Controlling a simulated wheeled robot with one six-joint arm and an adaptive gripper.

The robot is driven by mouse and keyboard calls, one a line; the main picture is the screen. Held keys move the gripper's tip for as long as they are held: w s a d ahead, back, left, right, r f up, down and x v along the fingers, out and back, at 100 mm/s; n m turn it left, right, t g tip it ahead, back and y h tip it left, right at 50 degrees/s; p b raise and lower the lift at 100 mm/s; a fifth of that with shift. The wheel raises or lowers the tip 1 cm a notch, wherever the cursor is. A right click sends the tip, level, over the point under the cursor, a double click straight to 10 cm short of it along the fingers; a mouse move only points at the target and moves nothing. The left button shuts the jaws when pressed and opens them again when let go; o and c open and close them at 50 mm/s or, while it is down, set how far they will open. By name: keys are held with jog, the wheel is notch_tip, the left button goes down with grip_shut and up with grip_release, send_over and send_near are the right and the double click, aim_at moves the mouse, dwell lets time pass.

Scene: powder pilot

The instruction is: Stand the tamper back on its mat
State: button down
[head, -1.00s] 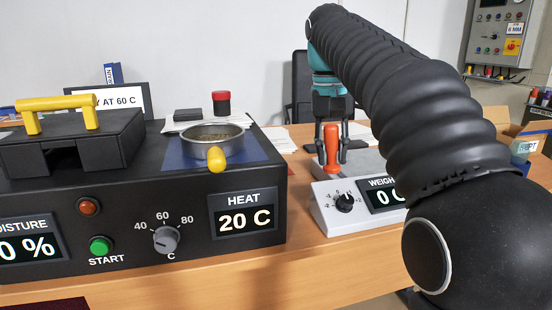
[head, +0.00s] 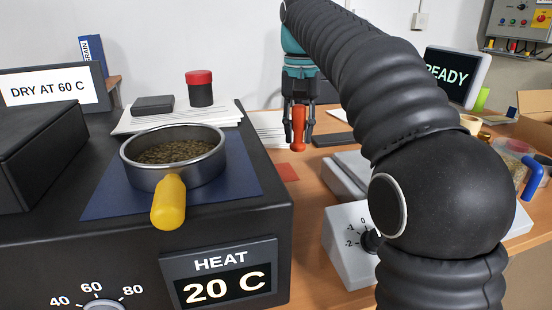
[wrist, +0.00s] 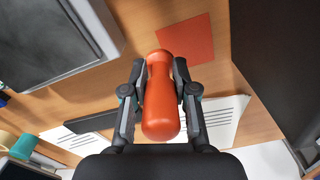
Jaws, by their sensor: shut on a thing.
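The tamper (head: 298,128) is orange-red and hangs upright between the fingers of my gripper (head: 299,122) in the head view. In the wrist view the tamper (wrist: 160,98) sits between both fingertips of my gripper (wrist: 159,88), which is shut on it. A flat orange-red mat (head: 287,172) lies bare on the wooden table, in front of and below the tamper in the head view. The mat (wrist: 185,40) also shows in the wrist view, beyond the tamper's far end and slightly right. The tamper appears held above the table, apart from the mat.
The black heater (head: 262,215) stands left of the mat, bearing a yellow-handled metal pan (head: 187,168) of dark grains on a blue mat (head: 245,180). The weighing scale (head: 340,215) stands to the right. Papers (head: 266,130) and a dark flat object (head: 333,139) lie behind.

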jog(key=a+f, duration=0.1)
jog(key=w+a+f, duration=0.1)
jog(key=a, duration=0.1)
jog(key=w+a+f, duration=0.1)
jog(key=shift+a, duration=0.25)
jog(key=shift+s+f+b, duration=0.1)
jog(key=shift+f+b, duration=0.85)
jog(key=shift+f, duration=1)
jog(key=shift+f, duration=0.1)
jog(key=c, duration=0.9)
grip_release()
notch_tip(320, 180, up, 12)
jog(key=p, duration=0.5)
